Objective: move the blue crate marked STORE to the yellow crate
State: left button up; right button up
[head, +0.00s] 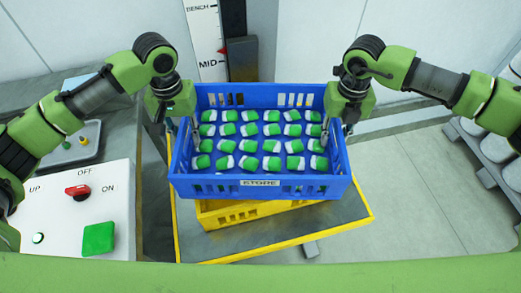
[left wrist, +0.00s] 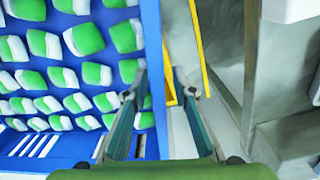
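The blue crate (head: 258,188) marked STORE shows in the middle of the head view, full of green-and-white packs. It is over the yellow crate (head: 222,218), whose front shows below it; I cannot tell whether they touch. My left gripper (head: 181,135) is at the blue crate's left wall, one finger inside and one outside. In the left wrist view, the fingers (left wrist: 160,90) stand apart around the wall (left wrist: 153,60), with a gap beside the outer finger. My right gripper (head: 337,133) straddles the right wall likewise, its fingers apart.
The yellow crate stands on a grey platform with yellow edges (head: 290,240). A control panel (head: 70,215) with a red switch and green button is at the left. A post with a MID mark (head: 206,45) rises behind. Pale drums (head: 495,148) stand on a rack at the right.

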pick_arm(q)
notch_tip(320, 180, up, 11)
jog(key=shift+r, duration=0.1)
jog(key=shift+s+r, duration=0.1)
pick_arm(e)
jog(key=shift+r, duration=0.3)
notch_tip(320, 180, up, 11)
jog(key=shift+r, duration=0.2)
dwell(0.4)
